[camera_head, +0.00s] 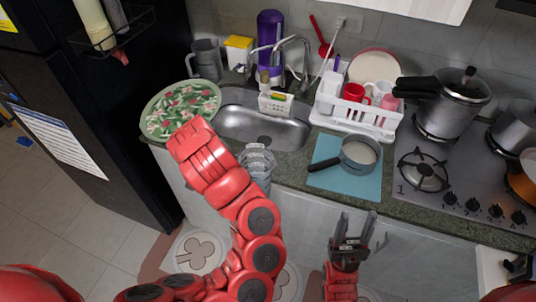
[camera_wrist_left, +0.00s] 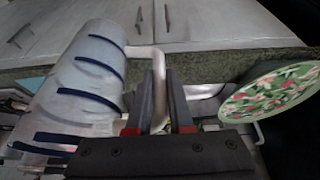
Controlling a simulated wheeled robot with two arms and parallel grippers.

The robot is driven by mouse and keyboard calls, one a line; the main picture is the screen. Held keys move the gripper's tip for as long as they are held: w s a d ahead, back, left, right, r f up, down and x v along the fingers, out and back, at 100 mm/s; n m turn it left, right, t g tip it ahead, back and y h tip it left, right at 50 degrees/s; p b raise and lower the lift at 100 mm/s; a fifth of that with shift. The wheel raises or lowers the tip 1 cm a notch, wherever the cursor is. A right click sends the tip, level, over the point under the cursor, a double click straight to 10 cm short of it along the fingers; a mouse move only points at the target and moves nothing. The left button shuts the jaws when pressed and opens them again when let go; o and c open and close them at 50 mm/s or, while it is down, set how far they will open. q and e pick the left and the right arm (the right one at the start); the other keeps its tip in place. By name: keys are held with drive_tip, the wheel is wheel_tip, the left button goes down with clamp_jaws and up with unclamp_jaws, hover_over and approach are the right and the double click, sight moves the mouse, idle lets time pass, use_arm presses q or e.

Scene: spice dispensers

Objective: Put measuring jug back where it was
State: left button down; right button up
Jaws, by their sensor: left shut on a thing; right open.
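The measuring jug is translucent grey with dark blue marks; it fills the left side of the left wrist view (camera_wrist_left: 82,85). Its pale handle is between the two fingers of my left gripper (camera_wrist_left: 162,95), which is shut on it. In the head view the jug (camera_head: 257,163) shows just right of my red left arm, in front of the sink and around the counter's front edge. My left fingers are hidden there behind the arm. My right gripper (camera_head: 355,228) is open and empty, low in front of the counter, below the blue mat.
A floral plate (camera_head: 180,108) lies on the counter left of the sink (camera_head: 270,130). A grey pitcher (camera_head: 205,60) stands behind it. Right of the sink are a white dish rack (camera_head: 352,122), a pan (camera_head: 358,155) on a blue mat (camera_head: 345,187), and a stove with a pressure cooker (camera_head: 447,100).

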use_arm(q)
drive_tip(key=shift+w+d+r, duration=0.15)
drive_tip(key=shift+w+r, duration=0.15)
drive_tip(key=shift+w, duration=0.1)
drive_tip(key=w+d+f, duration=0.2)
drive_tip(key=w, duration=0.5)
drive_tip(key=w+d+f, duration=0.2)
drive_tip(key=w+f, duration=0.1)
drive_tip(key=w, duration=0.4)
drive_tip(key=shift+w+d+f, duration=0.2)
drive_tip(key=shift+w+d, duration=0.1)
drive_tip(key=shift+d, duration=0.1)
drive_tip(key=c, duration=0.8)
unclamp_jaws()
drive_tip(key=shift+r, duration=0.1)
